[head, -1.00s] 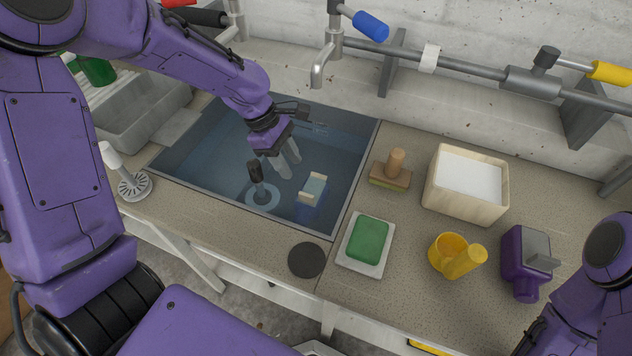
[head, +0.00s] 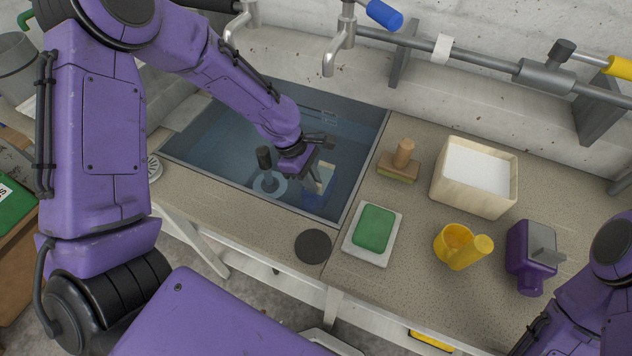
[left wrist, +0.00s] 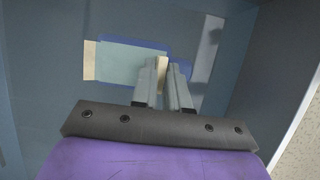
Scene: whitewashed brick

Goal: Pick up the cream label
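The cream label (left wrist: 162,72) is the strip at the right end of the teal face in the wrist view; another cream strip (left wrist: 90,60) is at the left end. My left gripper (left wrist: 167,75) is down in the sink at the block, its fingers close together with the cream label between them. It partly hides the block in the head view (head: 313,178). My right gripper is out of view.

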